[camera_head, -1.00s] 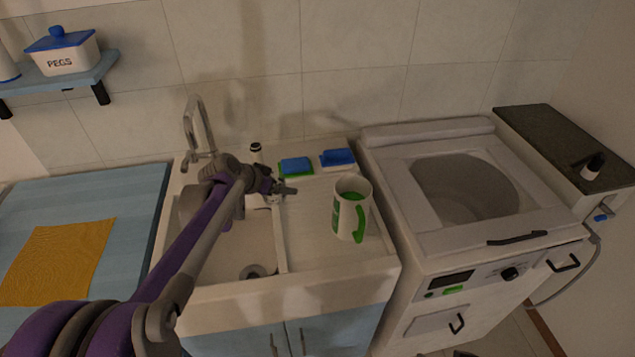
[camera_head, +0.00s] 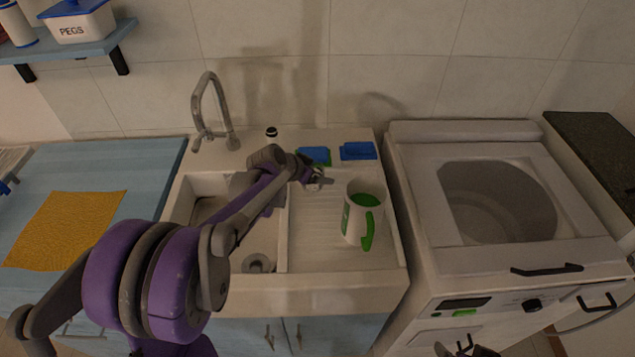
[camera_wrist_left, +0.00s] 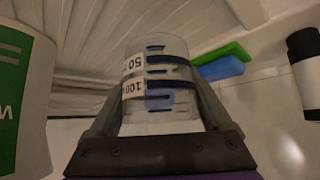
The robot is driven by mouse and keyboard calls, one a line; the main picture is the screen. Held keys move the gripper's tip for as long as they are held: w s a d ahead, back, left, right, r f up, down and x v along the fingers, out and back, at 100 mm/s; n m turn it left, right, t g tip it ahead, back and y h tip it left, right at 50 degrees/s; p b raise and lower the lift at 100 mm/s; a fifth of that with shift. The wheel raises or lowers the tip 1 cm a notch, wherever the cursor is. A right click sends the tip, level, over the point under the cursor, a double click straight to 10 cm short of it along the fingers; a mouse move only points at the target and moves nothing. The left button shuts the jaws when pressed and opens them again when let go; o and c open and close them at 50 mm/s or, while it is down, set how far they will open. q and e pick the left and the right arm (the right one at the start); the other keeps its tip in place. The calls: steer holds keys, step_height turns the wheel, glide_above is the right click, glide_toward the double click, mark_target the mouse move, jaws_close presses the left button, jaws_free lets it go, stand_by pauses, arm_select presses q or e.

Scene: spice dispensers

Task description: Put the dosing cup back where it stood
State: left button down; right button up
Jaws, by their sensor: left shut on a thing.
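My left gripper (camera_head: 318,181) is shut on the dosing cup, just in front of the sponges on the ribbed drainboard (camera_head: 315,245). In the left wrist view the dosing cup (camera_wrist_left: 160,85) is clear, with dark bands and 50 and 100 marks, between the two fingers. In the head view the cup is small and partly hidden by the gripper; I cannot tell whether it touches the drainboard. A white jug (camera_head: 353,218) with green contents and a green handle stands upright to the right of the gripper.
A blue-and-green sponge (camera_head: 314,156) and a blue sponge (camera_head: 358,151) lie behind the gripper. A dark-capped bottle (camera_head: 271,133) stands at the back. The sink basin (camera_head: 225,240) and tap (camera_head: 212,110) are left, the washing machine (camera_head: 420,190) right. The front drainboard is clear.

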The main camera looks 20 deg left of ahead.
arm_select(q)
steer(key=shift+f, duration=1.6)
steer(key=shift+f, duration=0.2)
jaws_free()
steer(key=shift+r, duration=0.1)
